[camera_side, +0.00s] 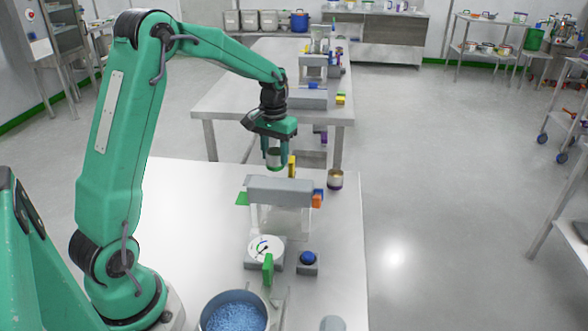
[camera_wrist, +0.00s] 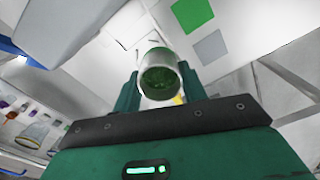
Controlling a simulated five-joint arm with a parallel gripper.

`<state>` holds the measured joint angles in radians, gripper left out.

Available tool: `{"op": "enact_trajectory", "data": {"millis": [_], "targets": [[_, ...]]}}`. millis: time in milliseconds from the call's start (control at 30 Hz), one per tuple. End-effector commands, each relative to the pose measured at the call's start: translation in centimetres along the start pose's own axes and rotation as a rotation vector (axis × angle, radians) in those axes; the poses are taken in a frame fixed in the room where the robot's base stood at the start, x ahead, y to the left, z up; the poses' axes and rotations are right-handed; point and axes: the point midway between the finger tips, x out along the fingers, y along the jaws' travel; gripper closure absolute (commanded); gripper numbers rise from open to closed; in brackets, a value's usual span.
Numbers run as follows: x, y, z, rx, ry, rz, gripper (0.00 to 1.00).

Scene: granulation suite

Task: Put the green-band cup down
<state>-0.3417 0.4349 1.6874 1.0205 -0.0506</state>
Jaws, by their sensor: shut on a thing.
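My gripper (camera_side: 275,161) is shut on the green-band cup (camera_side: 274,157), which hangs between its two fingers above the far part of the near table. In the wrist view the cup (camera_wrist: 160,72) shows its open mouth, with dark green contents inside. A flat green square (camera_wrist: 192,12) and a flat grey square (camera_wrist: 210,47) lie on the pale surface beyond the cup in the wrist view. In the side view a green patch (camera_side: 242,198) shows at the left of the grey-topped device. The cup's underside is hidden.
The grey-topped device (camera_side: 283,188) stands just nearer than my gripper. A dial scale (camera_side: 265,249), a blue button box (camera_side: 308,262) and a pot of blue granules (camera_side: 233,313) are nearer. The left table area is clear.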

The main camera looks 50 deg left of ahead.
Motion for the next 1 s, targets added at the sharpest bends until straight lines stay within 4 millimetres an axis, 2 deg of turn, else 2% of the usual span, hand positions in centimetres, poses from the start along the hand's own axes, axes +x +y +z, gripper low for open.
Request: {"op": "enact_trajectory", "data": {"millis": [167,333,800,1000], "targets": [[0.1,-0.3,-0.1,-0.003,0.001,0.000,0.87],[0.9,-1.6,-0.7,-0.004,0.001,0.000,0.87],[5.4,-8.4,-3.3,-0.004,-0.001,0.000,0.87],[6.7,-10.4,-4.2,-0.003,0.002,0.000,0.87]]}}
